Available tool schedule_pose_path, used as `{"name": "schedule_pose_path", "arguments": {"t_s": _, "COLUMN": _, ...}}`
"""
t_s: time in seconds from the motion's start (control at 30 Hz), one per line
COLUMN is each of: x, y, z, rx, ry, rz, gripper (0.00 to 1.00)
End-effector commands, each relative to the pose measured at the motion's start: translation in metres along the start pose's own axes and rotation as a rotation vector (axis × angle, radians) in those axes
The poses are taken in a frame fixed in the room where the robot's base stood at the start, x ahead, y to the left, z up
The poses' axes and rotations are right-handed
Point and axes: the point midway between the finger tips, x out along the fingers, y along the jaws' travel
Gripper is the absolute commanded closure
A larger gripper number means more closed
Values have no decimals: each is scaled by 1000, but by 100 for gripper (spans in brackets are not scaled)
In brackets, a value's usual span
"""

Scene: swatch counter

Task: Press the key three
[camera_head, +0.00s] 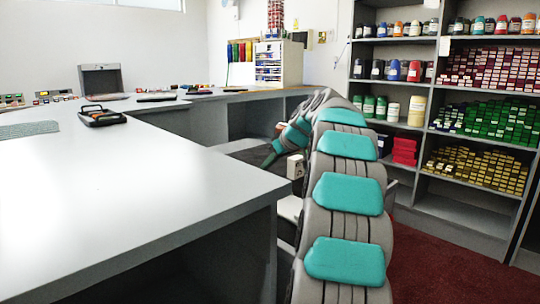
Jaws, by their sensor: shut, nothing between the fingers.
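I cannot make out a key marked three in the camera_head view. Small devices with coloured spots that may be keys (53,97) stand at the far left of the grey counter (120,185), too small to read. My arm rises at the centre right and bends over at the top. Its end points down and left, where my gripper (268,160) shows small and dark beside the counter, right of its edge. It is shut and empty, well away from the devices.
A black tray-like item with a handle (101,115) sits on the counter's left part. Flat dark items (156,97) lie along the back. Shelves (465,209) with bottles and coloured blocks stand at the right. The near counter top is clear.

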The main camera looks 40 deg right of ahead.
Motion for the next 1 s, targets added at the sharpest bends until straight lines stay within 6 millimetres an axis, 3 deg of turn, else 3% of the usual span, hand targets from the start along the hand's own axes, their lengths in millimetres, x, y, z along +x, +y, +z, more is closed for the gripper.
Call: {"name": "schedule_pose_path", "arguments": {"t_s": 1.0, "x": 25, "y": 0, "z": 26, "rx": 2, "ry": -6, "rz": -3, "gripper": 100}}
